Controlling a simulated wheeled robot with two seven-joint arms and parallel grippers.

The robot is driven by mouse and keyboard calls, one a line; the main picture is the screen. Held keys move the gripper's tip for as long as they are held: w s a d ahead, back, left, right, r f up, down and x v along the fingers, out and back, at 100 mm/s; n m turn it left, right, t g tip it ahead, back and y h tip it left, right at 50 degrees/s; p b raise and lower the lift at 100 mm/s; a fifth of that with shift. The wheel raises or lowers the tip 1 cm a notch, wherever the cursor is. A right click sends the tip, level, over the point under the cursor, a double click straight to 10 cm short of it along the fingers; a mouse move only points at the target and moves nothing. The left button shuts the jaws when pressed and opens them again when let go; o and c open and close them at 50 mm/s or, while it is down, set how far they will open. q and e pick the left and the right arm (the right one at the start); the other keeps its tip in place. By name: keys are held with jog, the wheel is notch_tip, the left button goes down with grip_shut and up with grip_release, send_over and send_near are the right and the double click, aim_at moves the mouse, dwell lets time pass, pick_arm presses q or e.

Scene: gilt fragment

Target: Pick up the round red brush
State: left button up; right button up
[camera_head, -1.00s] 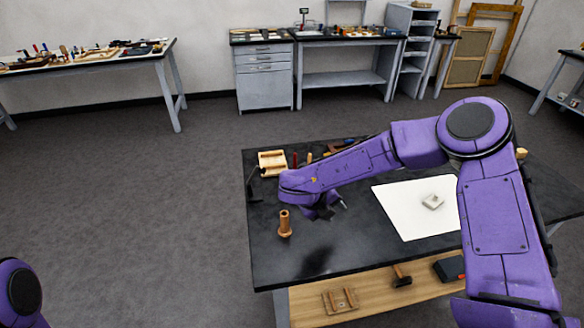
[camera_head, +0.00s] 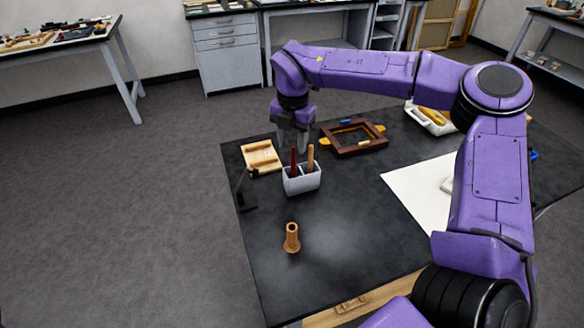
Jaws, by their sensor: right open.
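A dark red, upright handle (camera_head: 293,163), which looks like the red brush, stands in the left compartment of a small pale grey holder (camera_head: 303,184). Its lower end is hidden inside the holder, so I cannot see whether it is round. My left gripper is out of view.
A wooden rack (camera_head: 262,157) lies left of the holder, and a brown frame (camera_head: 353,138) lies behind right. A white sheet (camera_head: 420,200) lies right.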

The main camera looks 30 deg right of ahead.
aim_at(294, 159)
notch_tip(294, 159, down, 6)
jog(key=shift+r+p, duration=0.25)
jog(key=shift+p, duration=0.9)
jog(key=shift+s+f, duration=0.15)
jog(key=shift+f, duration=0.2)
grip_shut()
jog(key=shift+r, duration=0.1)
notch_tip(294, 159, up, 9)
jog(key=b, duration=0.2)
jog(key=shift+r+b, duration=0.2)
jog(key=shift+b, duration=0.1)
jog(key=shift+r, duration=0.25)
